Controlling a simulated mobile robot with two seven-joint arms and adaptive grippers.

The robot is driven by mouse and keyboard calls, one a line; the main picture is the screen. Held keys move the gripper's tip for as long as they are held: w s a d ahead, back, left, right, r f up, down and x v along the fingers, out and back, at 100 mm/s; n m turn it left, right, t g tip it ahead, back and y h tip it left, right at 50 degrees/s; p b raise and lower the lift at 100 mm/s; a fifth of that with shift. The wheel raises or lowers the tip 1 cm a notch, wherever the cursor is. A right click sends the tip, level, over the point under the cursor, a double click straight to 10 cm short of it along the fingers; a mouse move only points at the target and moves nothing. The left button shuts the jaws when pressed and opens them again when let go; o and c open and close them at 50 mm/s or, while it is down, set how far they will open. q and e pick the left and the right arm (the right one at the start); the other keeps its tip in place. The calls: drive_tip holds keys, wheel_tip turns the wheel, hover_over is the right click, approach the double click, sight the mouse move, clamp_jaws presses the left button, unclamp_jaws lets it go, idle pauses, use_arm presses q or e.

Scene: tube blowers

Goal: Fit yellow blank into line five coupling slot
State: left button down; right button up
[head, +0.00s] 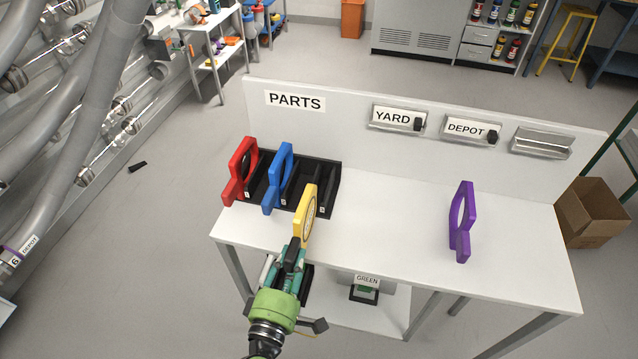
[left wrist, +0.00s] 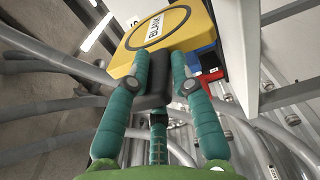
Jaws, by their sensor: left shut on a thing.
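The yellow blank (head: 307,212) is a flat plate at the front right of the black parts rack. My left gripper (head: 293,254) is shut on its dark grip at the near edge. In the left wrist view the yellow plate (left wrist: 181,28) reads "BLANK", and my teal fingers (left wrist: 159,80) close on its dark grip. I cannot tell whether the blank touches the rack or table. The pipe lines (head: 62,130) with clear couplings run along the left; I cannot make out line five's slot. My right gripper is not in view.
A red plate (head: 233,178) and a blue plate (head: 271,199) stand in the black rack (head: 330,172). A purple plate (head: 457,238) stands at the right of the white table (head: 390,235). The low back panel carries "PARTS", "YARD" and "DEPOT" signs. Floor between table and pipes is mostly clear.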

sight(288, 271)
use_arm(q)
drive_tip(key=shift+v, duration=1.7)
drive_tip(key=shift+r, duration=0.1)
